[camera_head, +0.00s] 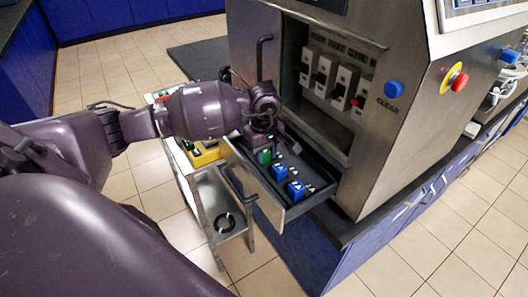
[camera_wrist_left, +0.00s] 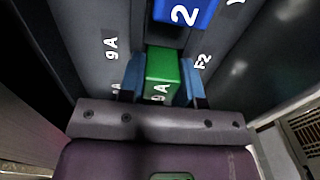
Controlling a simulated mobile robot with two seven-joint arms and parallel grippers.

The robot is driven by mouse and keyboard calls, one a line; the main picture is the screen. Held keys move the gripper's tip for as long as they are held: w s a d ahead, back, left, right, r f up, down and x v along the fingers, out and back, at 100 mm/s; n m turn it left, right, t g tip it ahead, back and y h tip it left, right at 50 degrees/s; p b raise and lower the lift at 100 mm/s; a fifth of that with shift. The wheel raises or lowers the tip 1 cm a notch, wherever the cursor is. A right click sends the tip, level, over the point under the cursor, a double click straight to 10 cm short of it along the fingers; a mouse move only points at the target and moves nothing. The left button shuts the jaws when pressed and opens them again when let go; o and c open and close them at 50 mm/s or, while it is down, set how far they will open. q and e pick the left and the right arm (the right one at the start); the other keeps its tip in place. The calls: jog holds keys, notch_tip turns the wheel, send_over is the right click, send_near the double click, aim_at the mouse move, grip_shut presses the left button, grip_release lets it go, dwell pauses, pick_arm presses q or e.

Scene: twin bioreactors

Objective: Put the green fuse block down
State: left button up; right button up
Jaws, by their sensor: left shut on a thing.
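Two blue fuse blocks, a nearer one (camera_head: 296,190) and another (camera_head: 279,172), are in the drawer. A blue block marked "2" (camera_wrist_left: 185,10) is just beyond the green one in the left wrist view.
The drawer comes out of a steel cabinet (camera_head: 390,150) with a recess of several switches (camera_head: 330,78). A blue button (camera_head: 394,89) and a red stop button (camera_head: 460,82) are on its faces. A metal cart (camera_head: 212,195) with a yellow item (camera_head: 205,154) stands left of the drawer.

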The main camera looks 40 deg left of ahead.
pick_arm(q)
jog(key=shift+f, duration=0.15)
jog(key=shift+s+f+b, duration=0.1)
jog(key=shift+f+b, duration=0.15)
jog(key=shift+b, duration=0.2)
